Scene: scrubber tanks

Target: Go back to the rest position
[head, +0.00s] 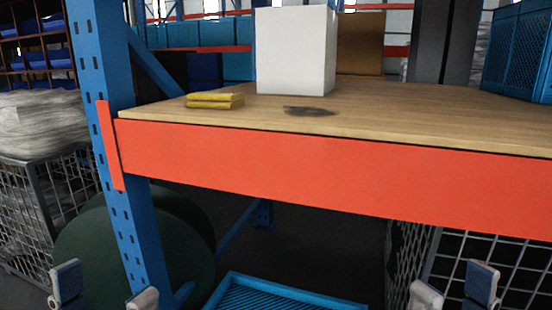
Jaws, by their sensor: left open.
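My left gripper (105,290) is at the bottom left edge of the head view. Its two fingertips stand apart with nothing visible between them. My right gripper (453,289) is at the bottom right edge, its fingertips also apart and no object visible between them. Both show low in the picture, below the orange beam (330,175) of the shelf. Only the fingertips show; the rest of both grippers is cut off by the frame. On the wooden shelf top (400,105) lie folded yellow cloths (214,100) near a dark stain (309,111). Neither gripper touches them.
A white box (296,50) stands on the shelf, with a blue crate (520,50) at the far right. A blue upright (110,130) rises at left. A blue ribbed tray (280,292) and a dark green round container (85,250) are below. Wire cages (25,215) stand at both sides.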

